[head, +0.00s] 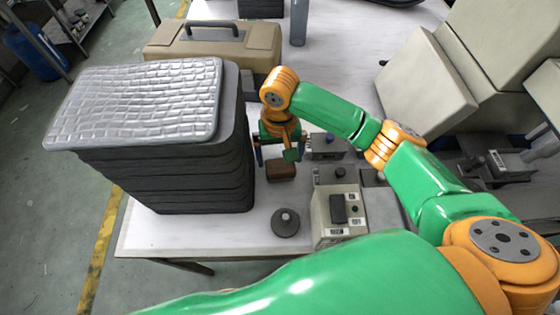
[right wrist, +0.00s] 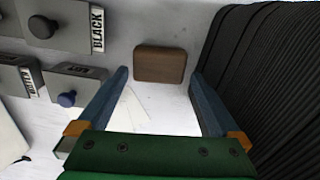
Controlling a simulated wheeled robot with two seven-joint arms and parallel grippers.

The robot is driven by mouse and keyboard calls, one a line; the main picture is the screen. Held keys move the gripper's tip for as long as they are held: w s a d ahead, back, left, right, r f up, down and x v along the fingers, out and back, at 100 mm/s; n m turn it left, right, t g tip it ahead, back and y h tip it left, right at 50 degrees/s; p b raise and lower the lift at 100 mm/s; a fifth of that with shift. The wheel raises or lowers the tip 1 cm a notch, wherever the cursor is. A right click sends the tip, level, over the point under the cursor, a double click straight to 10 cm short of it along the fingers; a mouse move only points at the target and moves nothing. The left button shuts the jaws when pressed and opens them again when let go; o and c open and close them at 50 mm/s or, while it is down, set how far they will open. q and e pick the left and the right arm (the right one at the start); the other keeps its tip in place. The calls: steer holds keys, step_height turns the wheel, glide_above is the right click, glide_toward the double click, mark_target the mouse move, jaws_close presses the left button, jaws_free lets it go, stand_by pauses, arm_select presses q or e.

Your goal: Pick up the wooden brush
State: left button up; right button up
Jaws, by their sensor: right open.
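The wooden brush shows as a small brown block (head: 281,172) lying on the white table, just right of the dark stack. It also shows in the right wrist view (right wrist: 160,62), lying beyond the fingertips and centred between them. My right gripper (head: 279,154) is above the brush, pointing down. In the right wrist view its two blue fingers (right wrist: 160,78) are apart with nothing between them. They appear apart from the brush. No bristles can be made out. My left gripper is not in view.
A tall stack of black trays (head: 180,185) with a silvery quilted top (head: 140,100) stands close on the left. Grey boxes with knobs and labels (head: 338,212) and a round dark knobbed piece (head: 285,222) are to the right and front. A tan toolbox (head: 215,42) stands behind.

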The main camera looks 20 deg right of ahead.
mark_target(281, 166)
steer(key=f, duration=0.4)
steer(key=shift+s+f, duration=0.25)
steer(key=shift+w+d+f, duration=0.1)
steer(key=shift+w+f, duration=0.05)
steer(key=shift+f, duration=0.05)
steer(key=c, duration=1)
step_height(281, 166, up, 10)
steer(key=shift+f+p, duration=0.25)
steer(key=shift+p, duration=0.15)
steer(key=shift+c, duration=0.2)
step_height(281, 166, up, 19)
steer(key=p, duration=0.4)
steer(key=shift+f+p, duration=0.2)
steer(key=shift+p, duration=0.1)
